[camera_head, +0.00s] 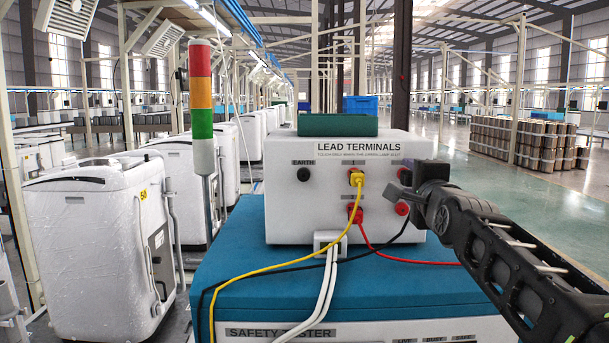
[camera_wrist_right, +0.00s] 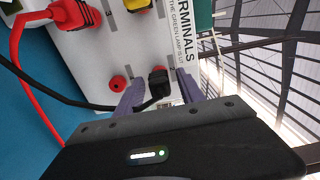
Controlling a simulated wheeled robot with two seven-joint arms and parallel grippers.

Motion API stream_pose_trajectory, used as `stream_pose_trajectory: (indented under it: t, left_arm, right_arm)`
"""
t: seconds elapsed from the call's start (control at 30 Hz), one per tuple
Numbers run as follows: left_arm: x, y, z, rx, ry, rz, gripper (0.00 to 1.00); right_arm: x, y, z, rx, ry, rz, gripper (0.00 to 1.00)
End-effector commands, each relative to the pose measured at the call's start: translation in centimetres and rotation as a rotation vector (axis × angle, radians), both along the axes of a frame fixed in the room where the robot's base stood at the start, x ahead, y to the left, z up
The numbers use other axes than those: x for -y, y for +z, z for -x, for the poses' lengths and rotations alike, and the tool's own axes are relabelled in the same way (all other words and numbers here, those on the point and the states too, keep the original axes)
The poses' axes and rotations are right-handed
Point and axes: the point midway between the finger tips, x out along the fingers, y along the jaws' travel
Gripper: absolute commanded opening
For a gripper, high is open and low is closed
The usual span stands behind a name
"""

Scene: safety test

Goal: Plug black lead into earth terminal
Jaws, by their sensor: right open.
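The white tester box (camera_head: 285,215), labelled LEAD TERMINALS, stands on a teal-topped cabinet. The black earth terminal (camera_head: 303,174) is at its upper left, with no lead in it. The black lead's plug (camera_wrist_right: 158,82) is at the panel's right side, seemingly against the face; whether it is seated is unclear. My right gripper (camera_head: 403,190) is at that side. In the wrist view, the open right gripper (camera_wrist_right: 160,90) has one finger on each side of the plug. In the head view the gripper hides the plug. My left gripper is not in view.
A yellow plug (camera_head: 356,178) and a red plug (camera_head: 355,214) sit in the middle terminals. A bare red socket (camera_wrist_right: 118,83) is beside the right gripper's finger. Cables hang across the front. A signal lamp post (camera_head: 202,100) stands left of the box.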

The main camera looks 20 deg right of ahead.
Motion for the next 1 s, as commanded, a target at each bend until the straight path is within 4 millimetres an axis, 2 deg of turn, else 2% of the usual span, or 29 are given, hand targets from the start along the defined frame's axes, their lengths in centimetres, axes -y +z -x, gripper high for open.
stream_pose_trajectory:
  t: [0.47,1.0]
  left_arm:
    - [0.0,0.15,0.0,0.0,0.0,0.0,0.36]
    - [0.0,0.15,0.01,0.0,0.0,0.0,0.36]
  right_arm:
    - [0.0,-0.02,0.0,0.0,0.0,-0.001,0.45]
    - [0.0,-0.03,0.0,0.0,0.0,0.0,0.02]
